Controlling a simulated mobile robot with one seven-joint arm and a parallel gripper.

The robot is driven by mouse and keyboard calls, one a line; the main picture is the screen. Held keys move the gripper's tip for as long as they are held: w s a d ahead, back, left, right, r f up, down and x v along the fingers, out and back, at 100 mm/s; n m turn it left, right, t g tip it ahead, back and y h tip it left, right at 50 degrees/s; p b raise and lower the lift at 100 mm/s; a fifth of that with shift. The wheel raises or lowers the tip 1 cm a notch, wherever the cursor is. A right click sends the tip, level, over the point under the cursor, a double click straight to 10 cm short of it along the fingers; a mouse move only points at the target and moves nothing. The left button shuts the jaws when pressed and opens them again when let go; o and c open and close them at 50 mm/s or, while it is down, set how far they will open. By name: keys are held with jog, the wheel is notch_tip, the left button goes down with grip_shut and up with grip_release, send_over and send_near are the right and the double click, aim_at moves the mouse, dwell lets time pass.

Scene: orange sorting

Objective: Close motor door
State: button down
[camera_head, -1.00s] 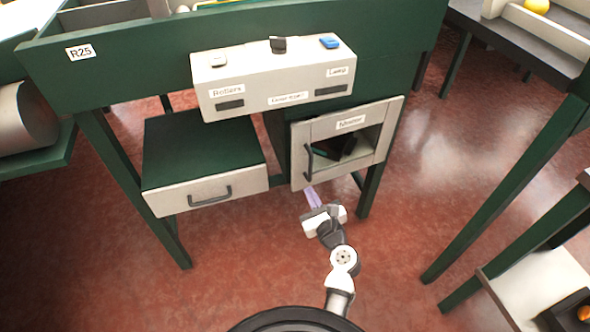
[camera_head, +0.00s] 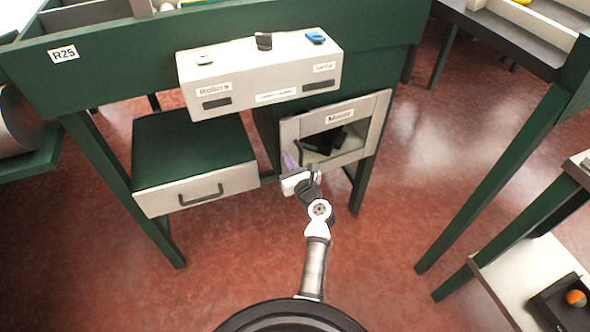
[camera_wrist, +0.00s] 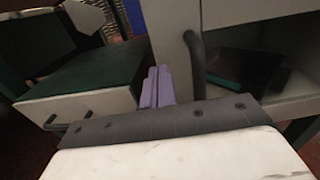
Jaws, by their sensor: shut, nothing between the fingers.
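The motor door (camera_head: 361,150) is a pale framed panel with a window, a "Motor" label and a dark handle on its left side. It is on the green cabinet under the bench; I cannot tell how far ajar it stands. My gripper (camera_head: 289,158) is at the door's lower left, its lavender fingers together and empty. In the wrist view, the fingers (camera_wrist: 157,86) point at the door's left edge, just left of the dark handle (camera_wrist: 195,65). Whether they touch the door is unclear. Dark parts show through the window.
A control box (camera_head: 260,80) with a blue switch is above. Green table legs and a shelf (camera_head: 520,270) stand at the right. Red floor between them is clear.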

jog(key=shift+w+a, duration=0.15)
jog(key=shift+w, duration=0.25)
